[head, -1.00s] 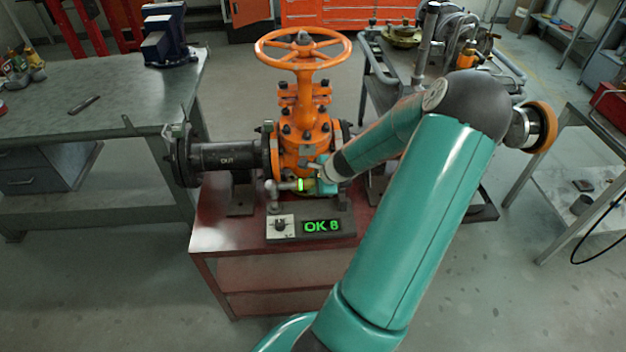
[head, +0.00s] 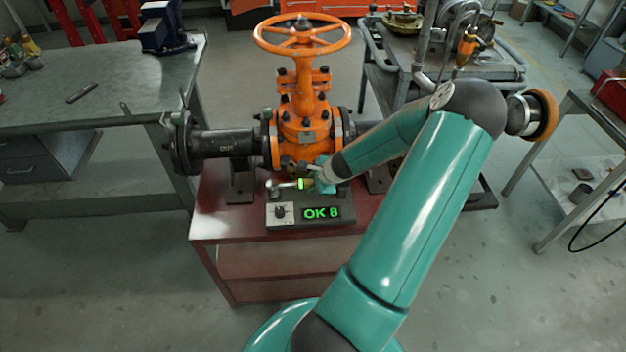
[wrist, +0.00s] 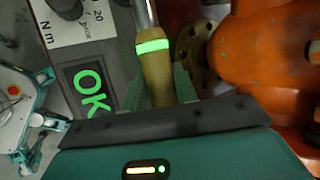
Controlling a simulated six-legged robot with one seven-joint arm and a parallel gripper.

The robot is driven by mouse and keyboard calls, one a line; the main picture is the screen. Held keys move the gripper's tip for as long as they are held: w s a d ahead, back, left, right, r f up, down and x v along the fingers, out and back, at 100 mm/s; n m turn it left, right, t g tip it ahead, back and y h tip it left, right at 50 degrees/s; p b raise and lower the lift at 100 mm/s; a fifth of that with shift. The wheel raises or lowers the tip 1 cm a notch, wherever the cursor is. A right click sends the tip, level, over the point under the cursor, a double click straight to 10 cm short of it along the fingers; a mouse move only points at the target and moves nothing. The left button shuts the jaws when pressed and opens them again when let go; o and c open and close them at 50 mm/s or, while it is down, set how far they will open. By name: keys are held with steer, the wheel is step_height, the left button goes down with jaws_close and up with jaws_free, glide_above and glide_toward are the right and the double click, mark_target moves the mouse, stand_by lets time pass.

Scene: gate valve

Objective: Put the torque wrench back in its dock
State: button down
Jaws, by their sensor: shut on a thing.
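The torque wrench (head: 287,185) has a metal shaft and a glowing green band. It lies roughly level, its head to the left, just over the back of the dock (head: 273,225). The dock is a dark box with a dial and a green "OK 8" display. My gripper (head: 325,181) is shut on the wrench's tan handle, which shows in the wrist view (wrist: 158,80). The dock's "OK" display (wrist: 92,90) is left of the handle there. I cannot tell whether the wrench touches the dock's supports.
The orange gate valve (head: 303,125) stands close behind the dock, with a black flanged pipe (head: 225,143) to its left. All sit on a dark red stand (head: 215,222). A grey workbench (head: 70,95) is at left and a tool cart (head: 400,60) behind right.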

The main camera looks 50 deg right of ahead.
stand_by(0.3)
steer(key=c, duration=1)
jaws_free()
steer(key=shift+f, duration=0.1)
steer(key=v, duration=1.4)
steer(key=shift+w, duration=0.1)
steer(key=w+a+r+n+g, duration=0.1)
steer(key=w+a+r+n, duration=0.3)
steer(key=a, duration=0.3)
steer(key=w+a+r+n+g, duration=0.1)
steer(key=w+a+r+n, duration=0.1)
steer(key=a+r+n, duration=0.35)
steer(key=w+a+r+n+g, duration=0.1)
steer(key=w+a+r+n, duration=0.3)
steer(key=a, duration=0.6)
steer(key=s+a+r+n, duration=0.3)
steer(key=a+n, duration=0.1)
steer(key=a, duration=0.2)
steer(key=s+a+r+n+t, duration=0.1)
steer(key=s+a+r+n, duration=0.2)
steer(key=a, duration=0.3)
steer(key=s+a+r+n, duration=0.3)
steer(key=a+r+n, duration=0.2)
steer(key=a+n, duration=0.1)
steer(key=shift+s+t+y, duration=0.15)
steer(key=shift+t+y, duration=0.15)
steer(key=shift+y, duration=0.1)
